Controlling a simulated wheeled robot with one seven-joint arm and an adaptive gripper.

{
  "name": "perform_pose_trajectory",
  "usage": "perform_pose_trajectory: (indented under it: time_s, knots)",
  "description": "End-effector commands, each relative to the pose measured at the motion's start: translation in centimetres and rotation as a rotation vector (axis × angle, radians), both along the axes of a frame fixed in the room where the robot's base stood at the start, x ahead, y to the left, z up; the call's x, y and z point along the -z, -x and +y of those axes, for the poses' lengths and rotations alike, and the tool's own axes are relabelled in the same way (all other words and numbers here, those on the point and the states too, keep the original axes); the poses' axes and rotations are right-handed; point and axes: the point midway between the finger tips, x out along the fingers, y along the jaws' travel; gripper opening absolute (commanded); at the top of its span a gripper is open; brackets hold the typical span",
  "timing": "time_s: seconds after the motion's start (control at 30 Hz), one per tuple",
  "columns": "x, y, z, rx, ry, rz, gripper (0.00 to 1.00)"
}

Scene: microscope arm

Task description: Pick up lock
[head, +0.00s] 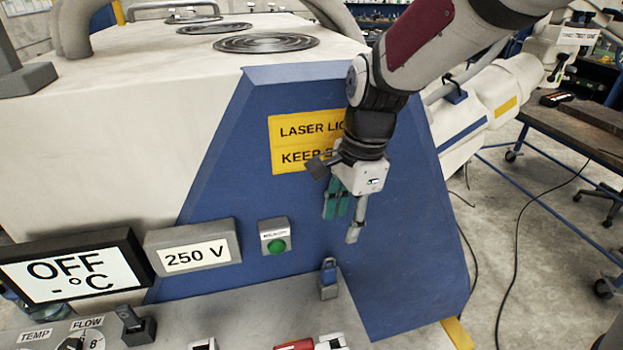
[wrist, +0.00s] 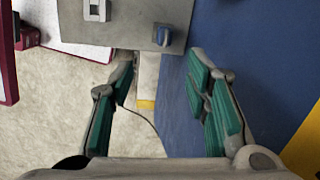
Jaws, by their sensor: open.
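The lock (head: 328,271) is a small blue piece with a grey part below it. It stands on the grey ledge in front of the blue panel. In the wrist view the lock (wrist: 162,36) shows as a blue shape on the grey plate, beyond and between my fingertips. My gripper (head: 345,217) is open and empty, above and slightly right of the lock in the head view. Its green-padded fingers (wrist: 160,72) are spread wide in the wrist view, and the lock is apart from them.
The blue panel (head: 400,240) with a yellow laser sign (head: 290,155) rises behind the lock. A green button box (head: 275,237), a 250 V display (head: 193,250) and an OFF display (head: 70,272) stand to its left. Red and white parts (head: 310,343) lie at the front ledge edge.

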Motion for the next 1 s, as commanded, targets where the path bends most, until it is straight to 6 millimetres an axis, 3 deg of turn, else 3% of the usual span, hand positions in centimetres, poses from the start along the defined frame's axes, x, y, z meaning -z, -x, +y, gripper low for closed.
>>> perform_pose_trajectory:
  time_s: [0.03, 0.2, 0.6, 1.0]
  knots:
    - [1.1, -0.5, 0.5, 0.038, 0.0, 0.025, 0.43]
    - [2.8, -1.2, 1.2, 0.121, 0.0, 0.061, 0.43]
    - [9.4, -1.0, 2.0, 0.128, 0.0, 0.067, 0.43]
    - [12.8, -1.0, 2.2, 0.128, 0.0, 0.066, 0.43]
